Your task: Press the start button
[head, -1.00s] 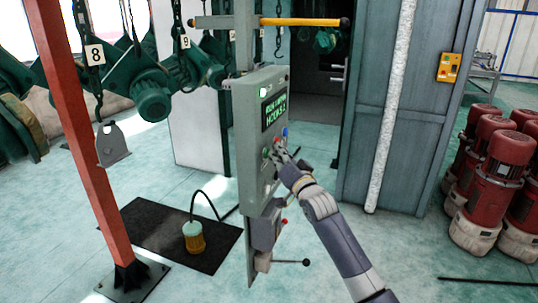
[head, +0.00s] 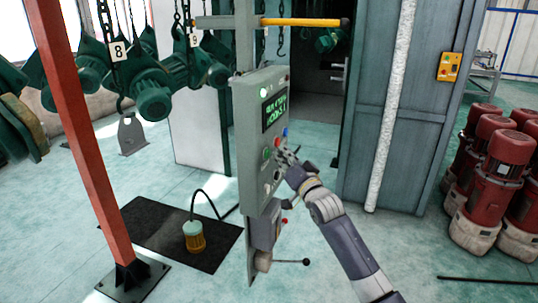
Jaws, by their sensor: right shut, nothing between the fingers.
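A grey control box (head: 258,190) stands upright on a post in the middle of the head view. Its face has a lit display (head: 274,111) with green text. Below the display are a blue button (head: 285,131), a red button (head: 278,141) and a green button (head: 266,154), with more controls lower down. No start label is legible. My right gripper (head: 283,157) is shut and empty just in front of the panel, right of the green button. I cannot tell whether its tips touch the panel. My left gripper is not in view.
Green hoists (head: 153,92) hang on chains at the left, behind a red post (head: 90,165). A yellow pendant (head: 194,237) stands on a black mat (head: 150,232). Red motors (head: 500,170) stand at the right. A yellow bar (head: 300,22) juts out above the box.

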